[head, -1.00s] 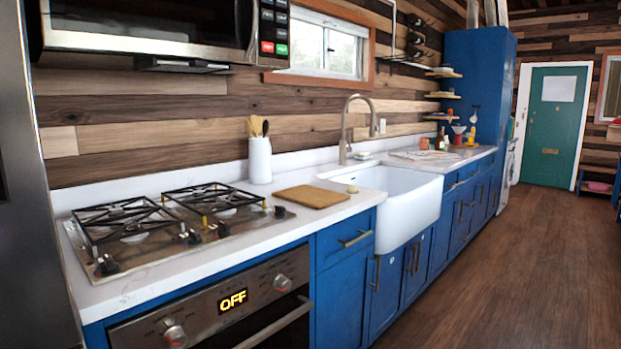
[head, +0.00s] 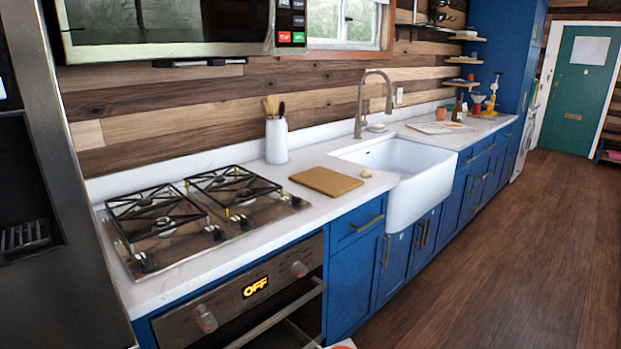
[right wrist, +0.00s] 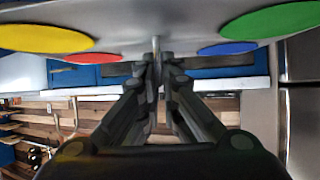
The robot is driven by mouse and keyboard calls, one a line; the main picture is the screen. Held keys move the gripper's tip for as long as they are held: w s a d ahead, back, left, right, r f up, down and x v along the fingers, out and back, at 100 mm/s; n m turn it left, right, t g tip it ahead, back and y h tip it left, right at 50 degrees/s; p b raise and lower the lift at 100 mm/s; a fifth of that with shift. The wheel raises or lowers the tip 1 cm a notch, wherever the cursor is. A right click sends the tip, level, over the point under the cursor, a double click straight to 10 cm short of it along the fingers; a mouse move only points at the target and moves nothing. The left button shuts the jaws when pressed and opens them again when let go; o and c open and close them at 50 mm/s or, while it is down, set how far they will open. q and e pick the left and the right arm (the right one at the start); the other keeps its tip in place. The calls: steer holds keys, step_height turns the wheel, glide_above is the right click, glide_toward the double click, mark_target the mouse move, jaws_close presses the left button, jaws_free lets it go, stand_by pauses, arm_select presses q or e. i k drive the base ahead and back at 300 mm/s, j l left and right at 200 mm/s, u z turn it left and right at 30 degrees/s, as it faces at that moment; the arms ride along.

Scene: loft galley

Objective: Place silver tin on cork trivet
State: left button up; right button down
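I cannot make out a silver tin in either view. A flat tan-brown board (head: 326,181) lies on the white counter between the hob and the sink; I cannot tell if it is cork. In the right wrist view my right gripper (right wrist: 157,62) points away from the camera, its dark fingers converging near a thin pale upright rod. Whether the fingers are closed on the rod is unclear. My left gripper is in neither view.
A pale surface with coloured discs (right wrist: 262,20) spans the top of the right wrist view. The gas hob (head: 200,218), white utensil pot (head: 276,141), sink (head: 425,185) and tap (head: 360,105) line the counter (head: 180,287). Wooden floor (head: 520,250) is clear at right.

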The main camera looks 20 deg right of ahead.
mark_target(331, 180)
steer(key=l+u, duration=0.8)
steer(key=k+l+u, duration=0.15)
steer(key=l+u, duration=0.3)
